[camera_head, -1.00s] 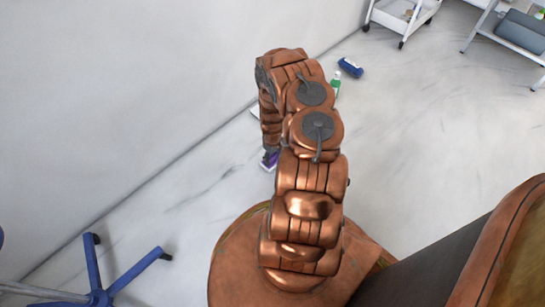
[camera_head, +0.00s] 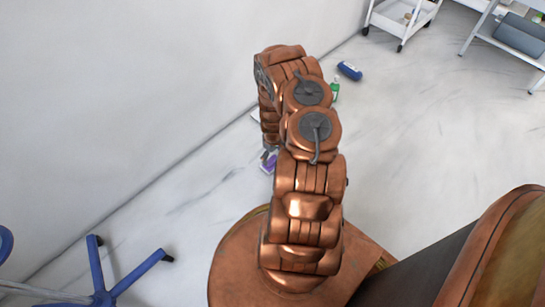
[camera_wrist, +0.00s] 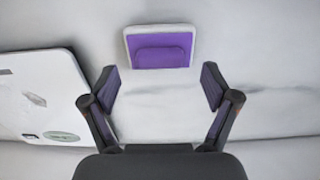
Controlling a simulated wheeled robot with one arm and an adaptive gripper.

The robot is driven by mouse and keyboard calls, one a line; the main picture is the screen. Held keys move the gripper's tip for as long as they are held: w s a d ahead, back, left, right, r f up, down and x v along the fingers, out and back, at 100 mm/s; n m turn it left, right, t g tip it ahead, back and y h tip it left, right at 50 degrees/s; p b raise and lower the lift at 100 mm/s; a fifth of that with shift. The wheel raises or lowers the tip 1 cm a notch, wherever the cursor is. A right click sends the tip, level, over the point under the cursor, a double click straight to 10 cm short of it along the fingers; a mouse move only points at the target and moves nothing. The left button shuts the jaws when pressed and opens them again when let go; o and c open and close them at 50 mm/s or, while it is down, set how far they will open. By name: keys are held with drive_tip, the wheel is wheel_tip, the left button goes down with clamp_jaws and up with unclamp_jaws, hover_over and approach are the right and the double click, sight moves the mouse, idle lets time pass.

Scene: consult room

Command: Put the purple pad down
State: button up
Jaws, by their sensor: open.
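The purple pad (camera_wrist: 161,50) has a white or pale rim and lies on the pale floor in the wrist view, just beyond my fingertips. My gripper (camera_wrist: 160,86) is open, with one finger to each side and only bare floor between them. The pad appears apart from both fingers. In the head view a small part of the purple pad (camera_head: 268,162) shows beside my arm, and my arm hides most of the gripper.
A white flat panel (camera_wrist: 40,98) is left of my gripper in the wrist view. A blue item (camera_head: 349,70) and a green bottle (camera_head: 335,90) lie beyond my arm. A white cart (camera_head: 402,22) stands at the back; a blue chair base (camera_head: 100,285) is front left.

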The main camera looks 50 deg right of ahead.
wheel_tip(320, 180, up, 8)
drive_tip(key=f+p, duration=0.1)
drive_tip(key=p, duration=0.2)
wheel_tip(320, 180, up, 15)
hover_over(273, 160)
drive_tip(key=w+a, duration=0.2)
drive_tip(key=a, duration=0.4)
drive_tip(key=s+a+r+g, duration=0.1)
drive_tip(key=s+a+r, duration=0.1)
drive_tip(key=a+r, duration=1)
drive_tip(key=s+a+r+g, duration=0.1)
drive_tip(key=s+a+r, duration=0.4)
drive_tip(key=r, duration=0.2)
drive_tip(key=s+a+r, duration=0.5)
drive_tip(key=s+r, duration=0.1)
drive_tip(key=r, duration=0.1)
drive_tip(key=s+a+r+g, duration=0.1)
drive_tip(key=s+a+r, duration=0.1)
drive_tip(key=s, duration=0.5)
drive_tip(key=s+a+r, duration=0.3)
drive_tip(key=s+r, duration=0.1)
drive_tip(key=s, duration=0.3)
drive_tip(key=shift+g, duration=0.4)
drive_tip(key=shift+r, duration=0.2)
